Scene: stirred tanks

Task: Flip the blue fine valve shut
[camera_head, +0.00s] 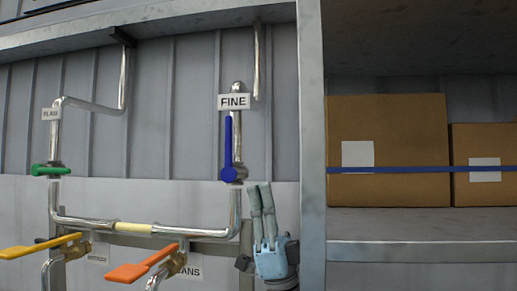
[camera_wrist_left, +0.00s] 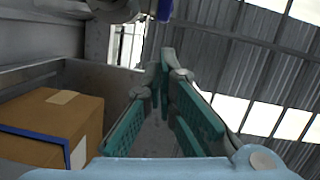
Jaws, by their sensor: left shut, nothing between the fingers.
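The blue fine valve (camera_head: 228,150) is on a vertical pipe under the FINE label (camera_head: 234,102). Its blue lever stands upright, in line with the pipe. My left gripper (camera_head: 260,190) is just right of and below the valve's pivot, fingers pointing up, shut and empty. In the head view it appears apart from the lever. In the left wrist view, the fingers (camera_wrist_left: 165,85) reach up and away, and a bit of blue, likely the valve (camera_wrist_left: 164,10), shows at the top edge beside a metal fitting. My right gripper is in neither view.
A green lever (camera_head: 50,170) lies level under the PLAIN label at the left. A yellow lever (camera_head: 38,246) and an orange lever (camera_head: 140,264) stick out below. A grey post (camera_head: 312,150) stands right of the gripper, with shelved cardboard boxes (camera_head: 388,148) beyond.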

